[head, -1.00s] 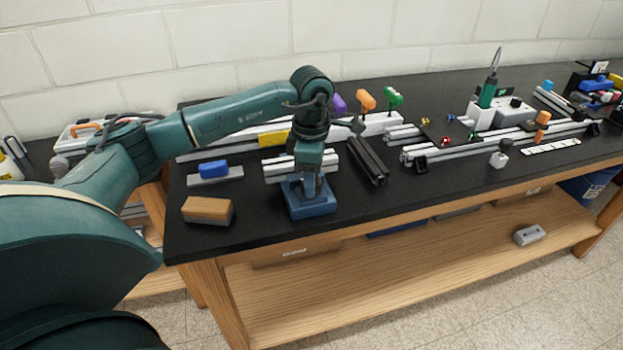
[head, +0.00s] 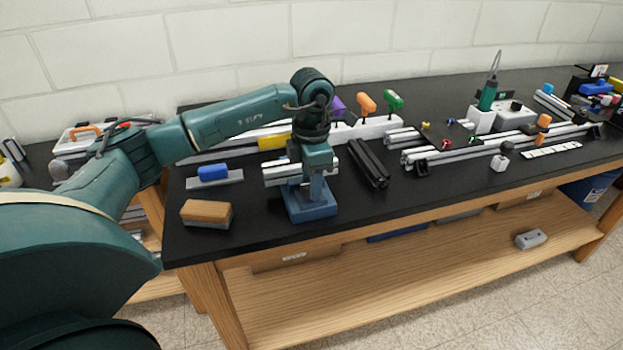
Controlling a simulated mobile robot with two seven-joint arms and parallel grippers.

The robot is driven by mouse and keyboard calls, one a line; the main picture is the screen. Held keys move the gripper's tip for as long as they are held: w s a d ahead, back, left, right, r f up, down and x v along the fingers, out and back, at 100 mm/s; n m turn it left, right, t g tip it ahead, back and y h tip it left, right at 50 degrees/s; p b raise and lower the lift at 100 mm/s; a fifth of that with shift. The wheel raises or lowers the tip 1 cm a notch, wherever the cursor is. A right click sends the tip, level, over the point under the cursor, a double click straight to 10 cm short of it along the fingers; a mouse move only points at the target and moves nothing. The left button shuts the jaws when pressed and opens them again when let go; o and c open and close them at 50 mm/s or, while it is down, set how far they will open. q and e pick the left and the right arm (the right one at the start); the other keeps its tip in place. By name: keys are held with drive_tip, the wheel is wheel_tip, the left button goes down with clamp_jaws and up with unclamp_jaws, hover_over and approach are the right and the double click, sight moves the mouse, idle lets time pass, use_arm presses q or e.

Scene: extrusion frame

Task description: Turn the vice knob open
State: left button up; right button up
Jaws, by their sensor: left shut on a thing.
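The blue vice (head: 312,211) stands on the black bench top near its front edge. My left arm reaches in from the left, and its gripper (head: 304,184) points down at the vice. The left gripper is shut at the vice knob, which it and the wrist hide almost wholly. My right gripper is not in view.
A wood-topped block (head: 206,213) and a blue-handled tool (head: 213,173) lie left of the vice. Dark extrusions (head: 368,164) lie to its right. Coloured-handled drivers stand in a white rack (head: 372,127) behind. The bench front right of the vice is clear.

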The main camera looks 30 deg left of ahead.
use_arm(q)
drive_tip(key=o, duration=1)
wheel_tip(320, 180, up, 13)
drive_tip(key=shift+r+b, duration=0.1)
drive_tip(key=shift+b, duration=0.3)
drive_tip(key=shift+d, duration=0.1)
